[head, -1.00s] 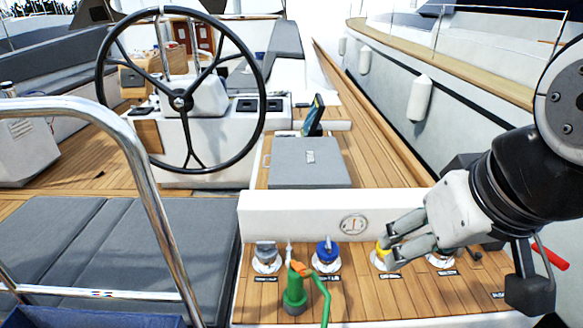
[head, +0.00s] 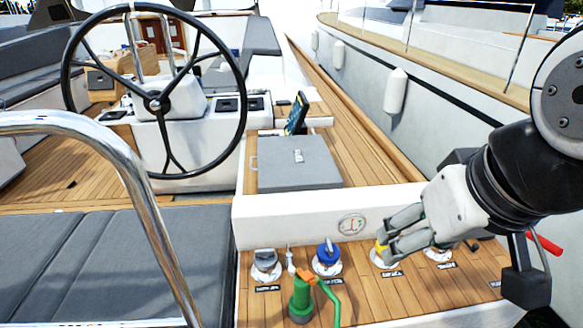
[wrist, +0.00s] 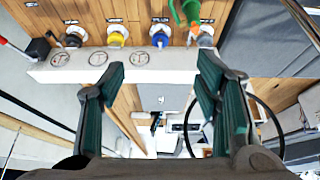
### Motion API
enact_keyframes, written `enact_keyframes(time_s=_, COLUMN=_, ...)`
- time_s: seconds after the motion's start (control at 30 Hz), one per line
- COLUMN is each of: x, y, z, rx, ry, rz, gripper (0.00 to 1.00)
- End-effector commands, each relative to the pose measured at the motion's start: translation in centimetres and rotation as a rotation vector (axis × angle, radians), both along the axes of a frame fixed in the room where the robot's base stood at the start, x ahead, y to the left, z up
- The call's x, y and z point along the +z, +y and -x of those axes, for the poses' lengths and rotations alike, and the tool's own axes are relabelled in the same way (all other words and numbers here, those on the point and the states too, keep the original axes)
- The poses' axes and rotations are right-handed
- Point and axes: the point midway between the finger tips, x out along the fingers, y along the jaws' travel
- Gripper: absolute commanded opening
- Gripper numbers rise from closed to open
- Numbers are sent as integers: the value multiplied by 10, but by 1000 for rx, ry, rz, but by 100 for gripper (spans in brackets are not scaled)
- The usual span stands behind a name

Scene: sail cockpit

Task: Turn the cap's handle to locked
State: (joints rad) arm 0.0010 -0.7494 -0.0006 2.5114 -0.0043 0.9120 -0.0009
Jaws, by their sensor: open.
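Several round deck caps stand in a row on the teak ledge, each with a handle on top. They are a grey cap (head: 265,264), a blue cap (head: 327,258), a yellow cap (head: 381,256) and a whitish cap (head: 438,254), partly hidden by my gripper. The wrist view shows the blue cap (wrist: 160,39), yellow cap (wrist: 117,38) and grey cap (wrist: 205,38) beyond my fingertips. My gripper (head: 386,246) is open and empty, overlapping the yellow cap in the head view. No contact shows in the wrist view (wrist: 162,68). The labels are too small to read.
A green bottle-like thing (head: 301,300) with an orange top and green handle stands in front of the grey and blue caps. A white upright panel (head: 290,222) with a gauge backs the ledge. A chrome rail (head: 150,215) and steering wheel (head: 155,105) are at left.

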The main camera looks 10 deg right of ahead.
Motion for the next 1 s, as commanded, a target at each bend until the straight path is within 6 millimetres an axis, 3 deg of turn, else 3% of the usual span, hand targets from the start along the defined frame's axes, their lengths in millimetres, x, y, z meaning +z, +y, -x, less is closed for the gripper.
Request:
enact_keyframes(time_s=0.13, x=-1, y=-1, z=-6, rx=16, ry=11, rz=19, gripper=70)
enact_keyframes(time_s=0.23, x=-3, y=-3, z=-21, rx=66, ry=42, rz=75, gripper=70)
enact_keyframes(time_s=0.53, x=-28, y=-8, z=-110, rx=392, ry=212, rz=313, gripper=70)
enact_keyframes(time_s=0.77, x=-69, y=-8, z=-181, rx=693, ry=333, rz=413, gripper=70)
enact_keyframes(time_s=1.0, x=-131, y=-6, z=-252, rx=1019, ry=411, rz=438, gripper=70)
